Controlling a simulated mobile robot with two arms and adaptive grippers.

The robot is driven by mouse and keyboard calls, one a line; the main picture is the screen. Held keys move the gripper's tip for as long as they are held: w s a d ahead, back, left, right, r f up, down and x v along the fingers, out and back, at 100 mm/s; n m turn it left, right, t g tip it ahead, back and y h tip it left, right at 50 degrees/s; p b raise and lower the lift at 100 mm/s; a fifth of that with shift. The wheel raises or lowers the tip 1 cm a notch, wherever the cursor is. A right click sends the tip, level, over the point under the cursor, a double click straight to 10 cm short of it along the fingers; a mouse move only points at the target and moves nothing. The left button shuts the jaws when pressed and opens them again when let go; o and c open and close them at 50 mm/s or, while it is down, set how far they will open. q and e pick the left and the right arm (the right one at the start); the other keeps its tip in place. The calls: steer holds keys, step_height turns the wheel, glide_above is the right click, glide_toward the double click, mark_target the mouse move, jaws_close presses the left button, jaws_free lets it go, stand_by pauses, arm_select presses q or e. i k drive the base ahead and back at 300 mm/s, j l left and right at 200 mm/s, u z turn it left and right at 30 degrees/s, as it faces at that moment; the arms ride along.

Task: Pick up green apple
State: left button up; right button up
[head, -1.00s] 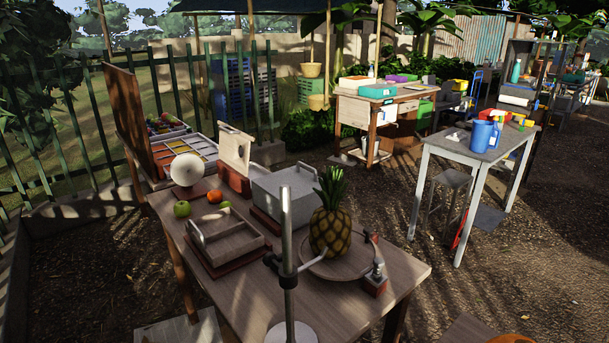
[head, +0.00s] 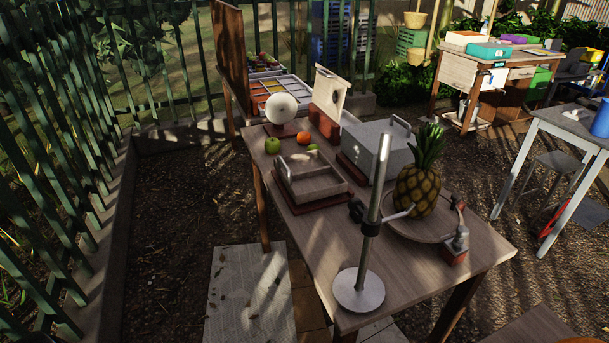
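A green apple (head: 272,145) sits on the wooden table (head: 318,242) near its far left edge, in the head view. An orange fruit (head: 304,138) lies just right of it. A smaller green fruit (head: 312,148) shows partly behind the wooden tray; I cannot tell what it is. Neither of my grippers is in view.
A wooden tray (head: 313,184), a grey box (head: 378,147), a pineapple (head: 417,188) on a round board and a metal stand (head: 358,290) occupy the table. A round white object (head: 281,108) stands behind the apple. Green fence (head: 60,160) lies left, with open ground between.

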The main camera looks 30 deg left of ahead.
mark_target(272, 146)
steer(key=i+j, duration=0.15)
steer(key=j, duration=0.25)
steer(key=i+j+z, duration=0.15)
steer(key=j, duration=0.25)
steer(key=i+j, duration=0.1)
steer(key=j, duration=0.35)
steer(key=i+j+z, duration=0.1)
steer(key=j, duration=0.3)
